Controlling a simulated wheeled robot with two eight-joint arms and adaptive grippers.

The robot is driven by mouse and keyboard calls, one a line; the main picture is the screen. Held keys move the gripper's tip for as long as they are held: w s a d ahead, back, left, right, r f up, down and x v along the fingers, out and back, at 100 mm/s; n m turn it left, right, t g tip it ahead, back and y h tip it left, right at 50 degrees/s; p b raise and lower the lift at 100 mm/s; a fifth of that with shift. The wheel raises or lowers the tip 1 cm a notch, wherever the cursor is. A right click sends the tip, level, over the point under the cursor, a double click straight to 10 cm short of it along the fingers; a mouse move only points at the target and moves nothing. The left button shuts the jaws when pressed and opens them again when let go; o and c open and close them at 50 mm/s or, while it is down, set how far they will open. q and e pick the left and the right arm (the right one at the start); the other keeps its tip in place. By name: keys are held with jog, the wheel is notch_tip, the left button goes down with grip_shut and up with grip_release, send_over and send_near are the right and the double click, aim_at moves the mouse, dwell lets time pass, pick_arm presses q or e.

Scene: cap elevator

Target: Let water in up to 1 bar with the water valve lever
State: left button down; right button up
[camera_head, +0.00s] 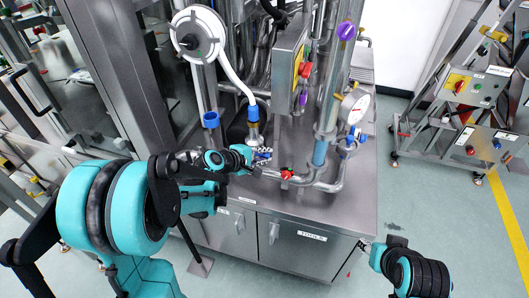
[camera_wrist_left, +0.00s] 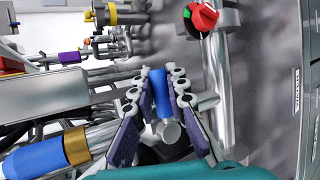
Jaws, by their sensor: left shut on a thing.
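The blue water valve lever (camera_wrist_left: 162,92) sits between the two dark finger pads of my left gripper (camera_wrist_left: 160,105) in the left wrist view. The fingers are shut on it from both sides. In the head view my left gripper (camera_head: 262,156) is at the pipework above the steel cabinet top, and its fingers mostly hide the lever. The round white pressure gauge (camera_head: 354,106) stands on the pipes to the right; its reading is too small to tell. My right gripper (camera_head: 369,246) is at the lower right, beside the cabinet and away from the pipes; its fingers are unclear.
A red valve handle (camera_head: 287,174) is on the pipe just right of my left gripper and also shows in the left wrist view (camera_wrist_left: 203,16). A control box (camera_head: 288,68) and a vertical pipe (camera_head: 325,115) stand behind. The floor (camera_head: 430,215) at right is open.

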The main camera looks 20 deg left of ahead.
pick_arm(q)
jog(key=shift+f, duration=0.15)
dwell(0.4)
jog(key=c, duration=1.5)
grip_release()
jog(key=v, duration=1.2)
jog(key=shift+s+d, duration=0.1)
jog(key=shift+d, duration=0.1)
jog(key=s+d+m+g+y, duration=0.1)
jog(key=s+m+y, duration=0.1)
jog(key=s+m, duration=0.3)
jog(key=s+d+f+m+g+y, duration=0.1)
jog(key=s+m+y, duration=0.1)
jog(key=s+m, duration=0.3)
jog(key=s+d+f+m+g+y, duration=0.1)
jog(key=s+d+m, duration=0.1)
jog(key=s+m, duration=0.3)
jog(key=shift+s+f+y, duration=0.25)
jog(key=shift+s+y, duration=0.15)
jog(key=shift+s, duration=0.35)
